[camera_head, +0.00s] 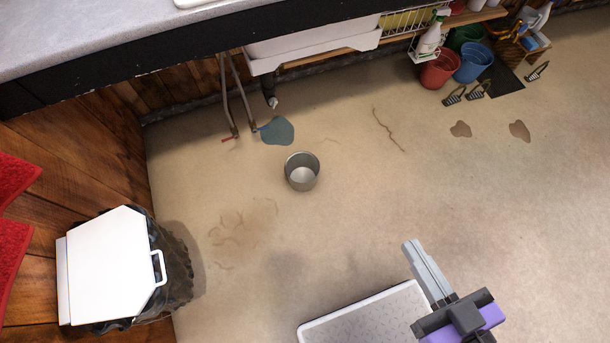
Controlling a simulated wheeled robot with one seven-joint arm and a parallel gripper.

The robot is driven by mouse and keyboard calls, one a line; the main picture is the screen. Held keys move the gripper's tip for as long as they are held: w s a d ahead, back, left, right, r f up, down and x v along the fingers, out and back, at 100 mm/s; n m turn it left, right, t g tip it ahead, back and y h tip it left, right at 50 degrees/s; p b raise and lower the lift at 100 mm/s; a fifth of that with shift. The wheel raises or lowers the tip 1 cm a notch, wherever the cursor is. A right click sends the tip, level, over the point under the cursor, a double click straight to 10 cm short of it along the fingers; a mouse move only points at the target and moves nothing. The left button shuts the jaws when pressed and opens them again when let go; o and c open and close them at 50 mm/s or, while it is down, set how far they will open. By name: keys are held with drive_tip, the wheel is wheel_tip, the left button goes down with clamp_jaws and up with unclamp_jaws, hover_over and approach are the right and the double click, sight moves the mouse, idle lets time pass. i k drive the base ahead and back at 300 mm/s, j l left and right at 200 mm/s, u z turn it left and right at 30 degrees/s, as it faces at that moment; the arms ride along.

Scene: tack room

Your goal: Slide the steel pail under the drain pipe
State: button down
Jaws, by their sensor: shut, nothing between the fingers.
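The steel pail (302,172) stands upright on the floor near the middle of the head view and looks empty. The drain pipe (271,98) hangs below the white sink (310,40), up and left of the pail. A blue-grey puddle (277,131) lies on the floor below the pipe's end, apart from the pail. My gripper (414,243) is at lower right, with its grey fingers shut and empty. It is well away from the pail, to the right and nearer me.
Two thin pipes (236,100) come down left of the puddle. A white-lidded bin (110,265) stands at lower left. A pale-rimmed mat or tray (345,315) lies by my gripper. Red (440,70) and blue buckets (472,63) stand at upper right. Floor between gripper and pail is clear.

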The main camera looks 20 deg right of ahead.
sight(302, 169)
drive_tip(key=i+l+u, duration=0.85)
drive_tip(key=l, duration=0.2)
drive_tip(key=i+l+u, duration=0.3)
drive_tip(key=l, duration=0.15)
drive_tip(key=k+j, duration=0.05)
drive_tip(key=k, duration=0.05)
